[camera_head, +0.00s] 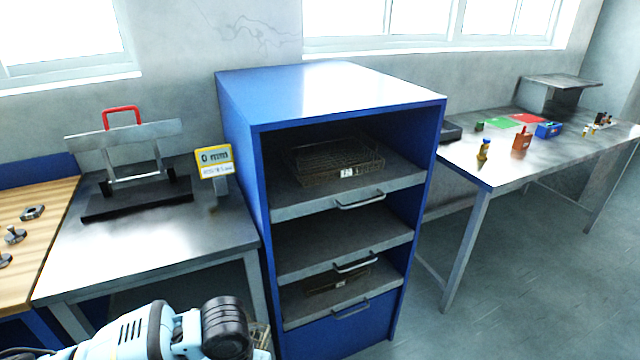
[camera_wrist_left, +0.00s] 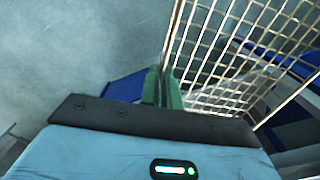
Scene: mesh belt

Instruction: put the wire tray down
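A wire tray (camera_wrist_left: 235,60) of pale mesh fills the right of the left wrist view. The green fingers of my left gripper (camera_wrist_left: 162,88) are closed on its edge. In the head view only a small part of this tray (camera_head: 262,338) shows beside my left wrist at the bottom; the gripper fingers are hidden there. A blue cabinet (camera_head: 232,150) stands ahead with three pull-out shelves. The top shelf (camera_head: 400,181) bears another wire tray (camera_head: 335,165) with a white label. The middle shelf (camera_head: 310,262) looks empty. The bottom shelf (camera_head: 310,313) bears a dark wire tray (camera_head: 335,282).
Left of the cabinet, a metal table (camera_head: 150,232) holds a stand with a red handle (camera_head: 122,110) and a yellow display (camera_head: 215,160). A wooden bench (camera_head: 30,240) is at far left. Right, a long table (camera_head: 470,165) carries small coloured items. The floor at right is clear.

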